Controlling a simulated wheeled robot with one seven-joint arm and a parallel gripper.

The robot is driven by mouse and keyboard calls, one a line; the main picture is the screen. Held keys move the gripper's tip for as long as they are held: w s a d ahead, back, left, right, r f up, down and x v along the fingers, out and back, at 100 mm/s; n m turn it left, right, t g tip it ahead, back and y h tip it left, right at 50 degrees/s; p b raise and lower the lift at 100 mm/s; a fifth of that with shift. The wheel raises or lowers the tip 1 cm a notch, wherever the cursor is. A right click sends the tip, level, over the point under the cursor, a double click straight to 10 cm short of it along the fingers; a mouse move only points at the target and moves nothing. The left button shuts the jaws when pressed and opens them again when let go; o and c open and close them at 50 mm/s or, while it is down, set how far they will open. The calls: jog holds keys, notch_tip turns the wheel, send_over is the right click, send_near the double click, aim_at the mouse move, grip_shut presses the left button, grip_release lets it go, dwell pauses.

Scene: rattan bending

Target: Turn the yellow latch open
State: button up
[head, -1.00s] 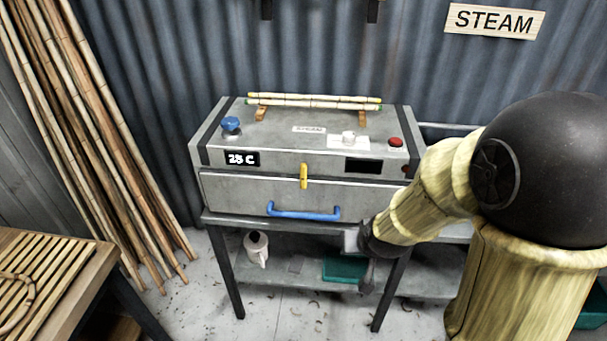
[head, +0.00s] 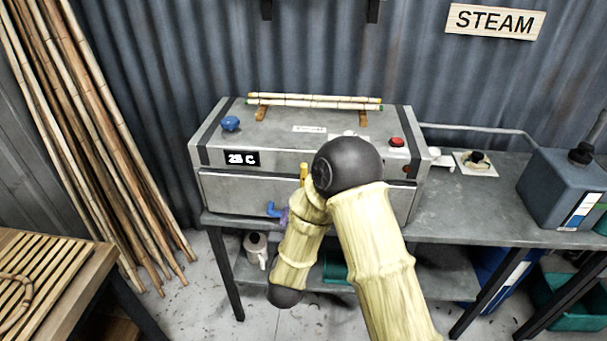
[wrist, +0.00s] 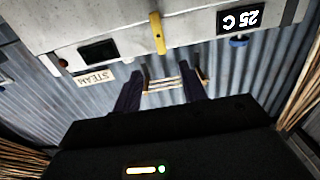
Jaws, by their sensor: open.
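The yellow latch (head: 303,172) is on the front of the grey steam box (head: 232,190), at the seam between its upper part and the drawer-like front. My arm hides its lower part in the head view. In the wrist view the latch (wrist: 158,33) stands in line with the gap between my fingers, beyond their tips. My gripper (wrist: 160,80) is open and empty, with two dark fingers apart and not touching the latch. In the head view my arm mostly hides the gripper in front of the box.
A blue knob (head: 231,123), a red button (head: 396,141) and rattan sticks (head: 315,102) are on top. A slatted table (head: 60,275) stands left; a dark canister (head: 565,185) stands right.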

dwell(0.3)
jog(key=w+p, duration=0.2)
jog(key=w, duration=0.3)
jog(key=w+p, duration=0.2)
jog(key=w, duration=0.4)
jog(key=w+p, duration=0.2)
jog(key=w, duration=0.3)
jog(key=shift+w+d+r, duration=0.15)
jog(key=shift+w+d, duration=0.05)
jog(key=shift+d, duration=0.1)
jog(key=shift+w+p, duration=0.3)
jog(key=shift+w, duration=0.2)
grip_shut()
